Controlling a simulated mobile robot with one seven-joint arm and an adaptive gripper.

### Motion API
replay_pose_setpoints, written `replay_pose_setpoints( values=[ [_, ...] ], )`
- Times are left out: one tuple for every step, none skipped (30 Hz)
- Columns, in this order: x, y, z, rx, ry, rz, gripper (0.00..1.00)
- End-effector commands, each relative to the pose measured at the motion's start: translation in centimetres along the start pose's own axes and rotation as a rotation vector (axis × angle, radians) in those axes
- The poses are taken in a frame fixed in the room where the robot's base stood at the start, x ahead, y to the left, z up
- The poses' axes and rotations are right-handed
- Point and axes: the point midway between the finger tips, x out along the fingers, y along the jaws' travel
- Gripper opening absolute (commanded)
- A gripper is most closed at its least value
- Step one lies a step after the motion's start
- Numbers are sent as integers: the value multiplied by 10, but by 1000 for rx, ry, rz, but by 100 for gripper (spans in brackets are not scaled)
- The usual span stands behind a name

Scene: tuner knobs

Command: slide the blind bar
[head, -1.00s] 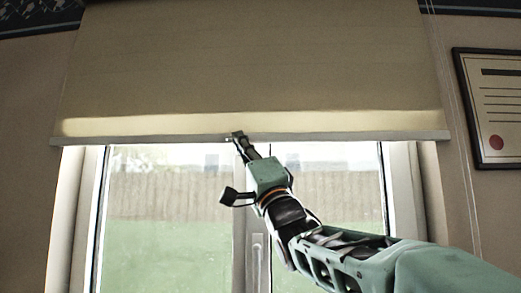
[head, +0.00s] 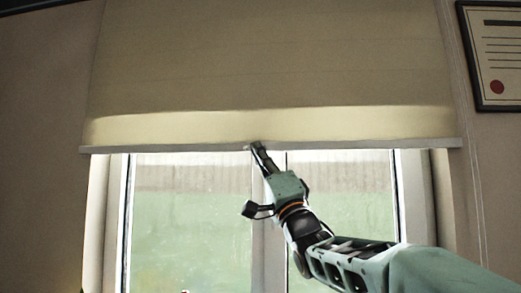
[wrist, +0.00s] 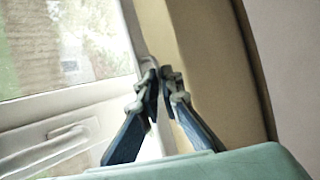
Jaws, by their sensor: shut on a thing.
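The blind bar (head: 350,145) is a thin pale strip along the bottom edge of the beige blind (head: 270,60). It runs nearly level across the upper part of the window. My gripper (head: 256,146) reaches up from the lower right and is shut on the bar near its middle. In the wrist view my two dark fingers (wrist: 160,80) close on the bar (wrist: 150,62), with the blind fabric (wrist: 210,70) to the right. The exact contact is partly hidden by the fingertips.
The window (head: 190,215) lies below the bar, with white frames and a centre post (head: 268,235) behind my arm. A framed certificate (head: 495,55) hangs on the wall at the right. Thin cords (head: 470,170) hang right of the window.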

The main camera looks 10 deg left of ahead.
Motion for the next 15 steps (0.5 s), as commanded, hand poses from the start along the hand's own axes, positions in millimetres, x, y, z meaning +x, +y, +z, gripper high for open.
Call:
replay_pose_setpoints(
  values=[
    [-1, 1, 1, 0, -2, 0, 0],
    [-1, 1, 1, 0, -2, 0, 0],
    [-1, 1, 1, 0, -2, 0, 0],
    [0, 1, 1, 0, -2, 0, 0],
    [0, 1, 1, 0, -2, 0, 0],
    [0, 1, 1, -1, -2, 0, 0],
    [0, 1, 1, -1, -2, 0, 0],
    [0, 1, 1, -1, -2, 0, 0],
    [0, 1, 1, -1, -2, 0, 0],
    [0, 1, 1, -1, -2, 0, 0],
    [0, 1, 1, -1, -2, -1, 6],
    [0, 1, 1, -1, -2, 0, 11],
    [0, 1, 1, 0, -1, 0, 13],
    [0, 0, 1, 0, -1, 0, 13],
    [0, 0, 1, 0, -1, 0, 13]
  ],
)
